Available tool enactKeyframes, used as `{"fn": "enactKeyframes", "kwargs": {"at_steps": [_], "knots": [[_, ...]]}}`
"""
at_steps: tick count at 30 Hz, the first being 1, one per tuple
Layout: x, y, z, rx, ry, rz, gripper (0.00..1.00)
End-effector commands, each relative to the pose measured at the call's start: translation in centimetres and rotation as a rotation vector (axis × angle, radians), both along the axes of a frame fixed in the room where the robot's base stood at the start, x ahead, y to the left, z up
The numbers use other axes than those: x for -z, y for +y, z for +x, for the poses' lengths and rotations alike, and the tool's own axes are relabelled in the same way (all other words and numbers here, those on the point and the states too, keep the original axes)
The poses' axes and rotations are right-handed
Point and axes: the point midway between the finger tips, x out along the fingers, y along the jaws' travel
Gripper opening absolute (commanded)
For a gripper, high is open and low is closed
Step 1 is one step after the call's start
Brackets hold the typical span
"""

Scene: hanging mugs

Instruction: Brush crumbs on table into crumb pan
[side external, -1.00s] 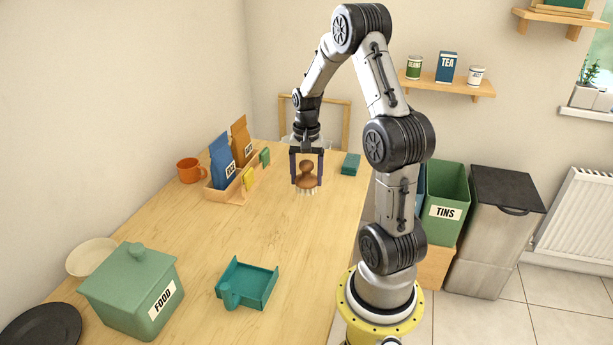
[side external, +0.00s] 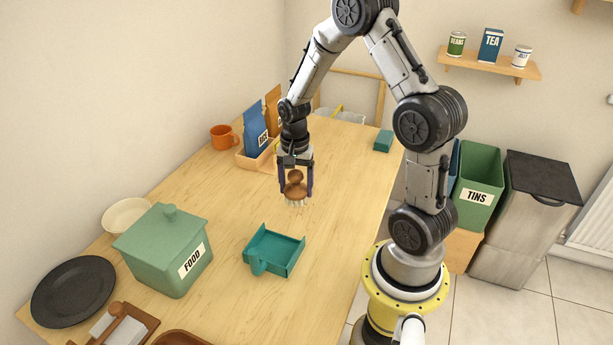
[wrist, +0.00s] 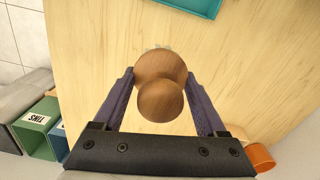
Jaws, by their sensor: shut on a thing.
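My gripper (side external: 296,188) is shut on a brush (side external: 296,178) with a round brown wooden knob and pale bristles. The brush is upright, its bristles at or just above the table; I cannot tell if they touch. In the wrist view the brush's wooden knob (wrist: 160,100) sits between my gripper's dark purple fingers (wrist: 160,77). The teal crumb pan (side external: 275,249) lies on the table a short way nearer the camera than the brush. The pan's edge (wrist: 190,9) shows at the top of the wrist view. I cannot make out crumbs clearly; small pale bits at the brush's edge may be bristles.
A green FOOD box (side external: 165,250), a black plate (side external: 73,291) and a cream bowl (side external: 126,216) stand at the left. An orange mug (side external: 222,137) and a wooden holder (side external: 253,160) with packets are behind.

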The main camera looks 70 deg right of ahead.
Motion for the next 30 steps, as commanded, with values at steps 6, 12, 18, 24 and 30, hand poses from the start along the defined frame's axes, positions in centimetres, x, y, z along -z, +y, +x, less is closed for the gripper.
{"fn": "enactKeyframes", "kwargs": {"at_steps": [6, 12, 18, 24, 30], "knots": [[1.3, 0.0, 0.0, -0.002, 0.001, 0.001, 0.3], [3.1, 0.0, 0.0, -0.001, 0.001, 0.001, 0.3], [4.9, 0.0, 0.0, -0.001, 0.001, 0.001, 0.3], [6.7, 0.0, 0.0, -0.001, 0.0, 0.0, 0.3], [8.1, -1.3, 0.1, 0.002, -0.002, -0.001, 0.22]]}}
